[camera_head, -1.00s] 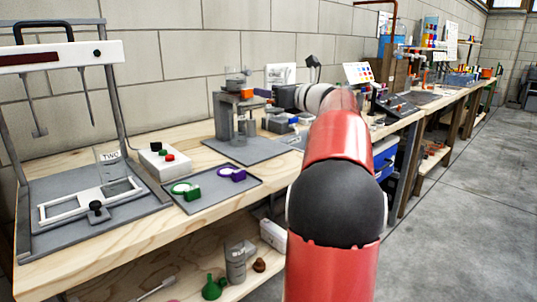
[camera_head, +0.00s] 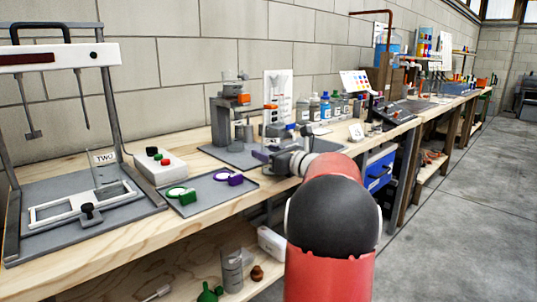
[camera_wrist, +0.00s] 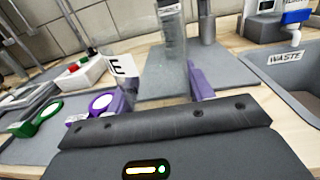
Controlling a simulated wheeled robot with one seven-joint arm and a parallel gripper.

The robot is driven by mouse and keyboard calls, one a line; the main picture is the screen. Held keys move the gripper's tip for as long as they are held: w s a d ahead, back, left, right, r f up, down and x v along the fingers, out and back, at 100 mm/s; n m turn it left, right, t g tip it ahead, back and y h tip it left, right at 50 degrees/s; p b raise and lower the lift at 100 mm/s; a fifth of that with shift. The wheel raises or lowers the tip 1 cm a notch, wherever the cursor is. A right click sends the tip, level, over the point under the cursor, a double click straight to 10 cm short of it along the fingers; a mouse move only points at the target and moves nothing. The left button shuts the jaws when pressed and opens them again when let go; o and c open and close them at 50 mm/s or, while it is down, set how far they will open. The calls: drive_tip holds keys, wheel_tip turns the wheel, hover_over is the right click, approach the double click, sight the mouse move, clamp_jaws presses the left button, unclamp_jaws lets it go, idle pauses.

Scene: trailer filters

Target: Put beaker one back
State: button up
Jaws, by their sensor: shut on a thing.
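My gripper (camera_wrist: 165,82) is shut on a clear beaker (camera_wrist: 122,68) with a white label, on which an "E" shows. Its purple fingers are at the beaker's sides. In the head view my gripper (camera_head: 263,156) is by the bench's front edge, right of the grey tray; the held beaker is hard to make out there. A clear beaker labelled TWO (camera_head: 104,158) stands at the white frame (camera_head: 52,213) on the grey base of the paddle stand (camera_head: 112,105) at left. Two paddles hang above that base.
A grey tray (camera_head: 213,197) with a green-handled and a purple-handled round piece lies between my gripper and the stand. A white button box (camera_head: 160,167) is behind it. A grey column device (camera_head: 225,115) and several bottles stand farther back. A WASTE basin (camera_wrist: 287,62) is at right.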

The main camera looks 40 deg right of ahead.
drive_tip(key=shift+f, duration=0.1)
drive_tip(key=o, duration=1.1)
drive_tip(key=shift+s+r, duration=0.1)
drive_tip(key=shift+r, duration=0.15)
drive_tip(key=s, duration=0.4)
drive_tip(key=s+d, duration=0.1)
drive_tip(key=s, duration=0.3)
drive_tip(key=s+b, duration=0.1)
drive_tip(key=s, duration=0.2)
drive_tip(key=shift+s+d+f, duration=0.15)
drive_tip(key=shift+s+d, duration=0.1)
drive_tip(key=shift+s, duration=0.15)
